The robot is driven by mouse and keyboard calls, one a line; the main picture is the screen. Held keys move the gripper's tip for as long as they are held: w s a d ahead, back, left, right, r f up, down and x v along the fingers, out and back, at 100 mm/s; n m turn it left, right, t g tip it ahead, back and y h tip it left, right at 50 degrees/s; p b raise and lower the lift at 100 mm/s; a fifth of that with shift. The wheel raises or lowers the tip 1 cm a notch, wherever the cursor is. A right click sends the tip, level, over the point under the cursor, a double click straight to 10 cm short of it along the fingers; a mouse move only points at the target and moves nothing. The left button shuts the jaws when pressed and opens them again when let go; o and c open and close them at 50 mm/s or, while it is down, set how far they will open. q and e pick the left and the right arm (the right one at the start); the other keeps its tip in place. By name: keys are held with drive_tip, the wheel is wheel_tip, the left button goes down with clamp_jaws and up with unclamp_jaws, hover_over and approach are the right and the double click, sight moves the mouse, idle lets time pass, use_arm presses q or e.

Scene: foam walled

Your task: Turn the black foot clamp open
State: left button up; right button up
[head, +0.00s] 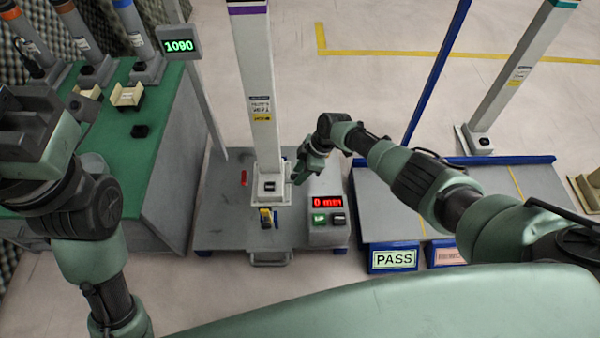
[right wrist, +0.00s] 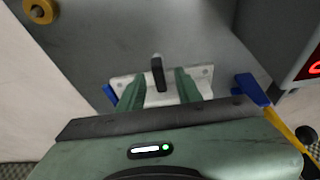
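The black foot clamp (right wrist: 157,75) is a small dark upright lever on a pale foot plate (right wrist: 205,80) in the right wrist view. In the head view it is a small black piece (head: 270,185) at the base of the tall white column (head: 258,95). My right gripper (head: 300,175) is beside the column's foot. In the right wrist view its two green fingers (right wrist: 161,88) are apart, one on each side of the clamp. I cannot tell whether they touch it. The left arm shows at the left, but its fingers are out of view.
A yellow-and-blue lever (head: 266,218) stands in front of the foot on the grey platform (head: 225,215). A box with a red display (head: 328,202) stands just right. A green bench (head: 150,150) is at left; a blue-edged table (head: 395,205) is at right.

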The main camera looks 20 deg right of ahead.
clamp_jaws()
